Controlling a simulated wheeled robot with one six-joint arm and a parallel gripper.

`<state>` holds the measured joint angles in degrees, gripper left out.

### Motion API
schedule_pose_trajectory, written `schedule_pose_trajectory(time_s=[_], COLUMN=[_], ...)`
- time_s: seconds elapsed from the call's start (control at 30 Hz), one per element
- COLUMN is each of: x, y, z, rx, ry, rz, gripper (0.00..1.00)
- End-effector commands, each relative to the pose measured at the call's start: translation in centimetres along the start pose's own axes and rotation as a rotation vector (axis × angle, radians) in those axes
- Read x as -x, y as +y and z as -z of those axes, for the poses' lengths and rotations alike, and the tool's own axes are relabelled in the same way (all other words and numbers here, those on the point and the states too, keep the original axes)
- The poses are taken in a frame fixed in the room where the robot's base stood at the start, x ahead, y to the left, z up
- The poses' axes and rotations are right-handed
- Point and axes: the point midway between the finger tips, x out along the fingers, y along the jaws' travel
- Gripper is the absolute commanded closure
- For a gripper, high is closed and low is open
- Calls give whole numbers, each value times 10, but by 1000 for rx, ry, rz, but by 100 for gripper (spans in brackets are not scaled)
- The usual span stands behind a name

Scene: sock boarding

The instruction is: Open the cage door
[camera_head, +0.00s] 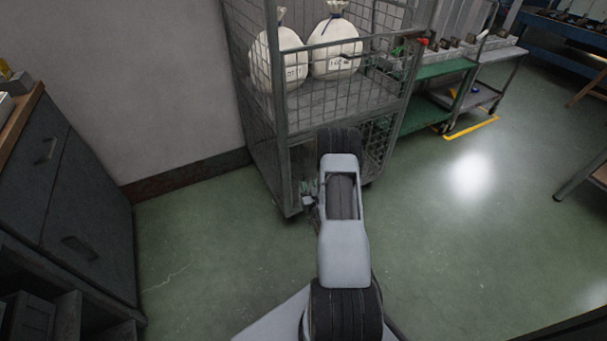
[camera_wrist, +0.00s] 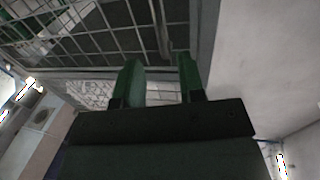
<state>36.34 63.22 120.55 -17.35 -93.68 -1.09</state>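The cage (camera_head: 283,121) is a tall grey wire-mesh trolley at the top middle of the head view. Its shelf holds two tied white sacks (camera_head: 336,48). Mesh shows low on its front (camera_head: 378,138), partly hidden by my arm; I cannot tell which panel is the door. In the wrist view, the cage's mesh (camera_wrist: 90,40) fills the upper left, beyond the fingers. My gripper (camera_wrist: 160,78) shows two green fingers, apart, with nothing seen between them. It is close to the cage's lower front; my arm mostly hides it in the head view. Contact cannot be told.
A dark drawer cabinet (camera_head: 80,215) stands at the left. Green-shelved carts (camera_head: 445,68) stand right of the cage, with a yellow floor line (camera_head: 470,128). A red knob (camera_head: 422,42) is at the cage's upper right.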

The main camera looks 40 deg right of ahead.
Motion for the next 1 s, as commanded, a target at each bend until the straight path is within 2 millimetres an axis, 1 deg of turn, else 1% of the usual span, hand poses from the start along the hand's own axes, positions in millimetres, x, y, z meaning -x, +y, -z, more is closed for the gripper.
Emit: schedule_pose_trajectory(time_s=[0.03, 0.2, 0.3, 0.43, 0.63, 0.93, 0.97, 1.0], x=[-11, -41, -56, -70, -80, -82, -82, -82], y=[0, 0, -1, 0, 0, 0, 0, 0], z=[-2, -2, -1, -1, 0, 0, 0, 0], rx=[2, 2, 2, 1, 0, 0, 0, 0], ry=[3, 2, 2, 1, -1, -2, -2, -2], rz=[1, 1, 1, 1, 0, 0, 0, 0], gripper=[64, 64, 64, 64, 64, 64, 65, 69])
